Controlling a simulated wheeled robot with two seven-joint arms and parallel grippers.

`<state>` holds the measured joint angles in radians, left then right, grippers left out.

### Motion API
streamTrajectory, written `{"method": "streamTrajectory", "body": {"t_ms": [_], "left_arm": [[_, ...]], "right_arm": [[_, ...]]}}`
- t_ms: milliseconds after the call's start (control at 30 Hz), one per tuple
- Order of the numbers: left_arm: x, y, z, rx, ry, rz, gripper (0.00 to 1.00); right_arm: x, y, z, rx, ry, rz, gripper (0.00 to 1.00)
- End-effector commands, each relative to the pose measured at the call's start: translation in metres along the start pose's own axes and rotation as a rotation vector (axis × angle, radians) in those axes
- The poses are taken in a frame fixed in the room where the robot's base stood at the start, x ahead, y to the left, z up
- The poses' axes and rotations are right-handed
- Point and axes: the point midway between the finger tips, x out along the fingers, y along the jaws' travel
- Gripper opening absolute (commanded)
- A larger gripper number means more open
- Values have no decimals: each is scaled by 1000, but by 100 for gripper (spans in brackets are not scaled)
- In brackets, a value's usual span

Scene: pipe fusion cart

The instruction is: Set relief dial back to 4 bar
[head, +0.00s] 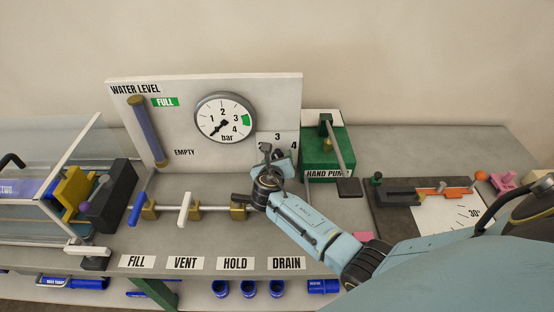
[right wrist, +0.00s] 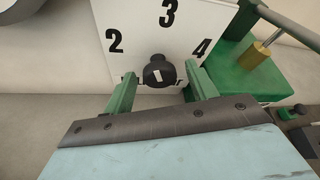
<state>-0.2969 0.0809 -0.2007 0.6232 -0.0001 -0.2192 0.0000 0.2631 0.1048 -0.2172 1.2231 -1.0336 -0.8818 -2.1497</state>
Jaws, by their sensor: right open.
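The relief dial's white plate (head: 285,137) stands at the right end of the panel in the head view, with 3 and 4 showing; my right gripper (head: 277,154) hides its knob there. In the right wrist view the plate (right wrist: 140,30) shows 2, 3 and 4. The black round knob (right wrist: 158,66) sits below the 3 and bears a small, slanted white mark; which number it points to is unclear. My right gripper (right wrist: 161,72) is open, its green fingers on either side of the knob. Whether they touch it is unclear. My left gripper is out of view.
A pressure gauge (head: 225,117) left of the dial has its needle at the low end. The green hand pump (head: 327,163) stands close right of the dial. Valve handles (head: 185,209) line the shelf to the left, above the FILL, VENT, HOLD and DRAIN labels.

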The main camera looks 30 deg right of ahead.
Motion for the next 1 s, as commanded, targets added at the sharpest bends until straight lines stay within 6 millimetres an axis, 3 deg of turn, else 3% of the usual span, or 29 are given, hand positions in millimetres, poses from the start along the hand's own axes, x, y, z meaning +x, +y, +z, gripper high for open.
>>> {"method": "streamTrajectory", "body": {"t_ms": [133,467,767,1000], "left_arm": [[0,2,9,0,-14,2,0],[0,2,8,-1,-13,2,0],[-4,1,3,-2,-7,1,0],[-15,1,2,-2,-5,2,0]], "right_arm": [[0,0,0,0,0,0,56],[0,0,0,0,0,0,13],[-1,-1,1,36,0,15,13],[-1,-3,1,161,1,67,13]]}}
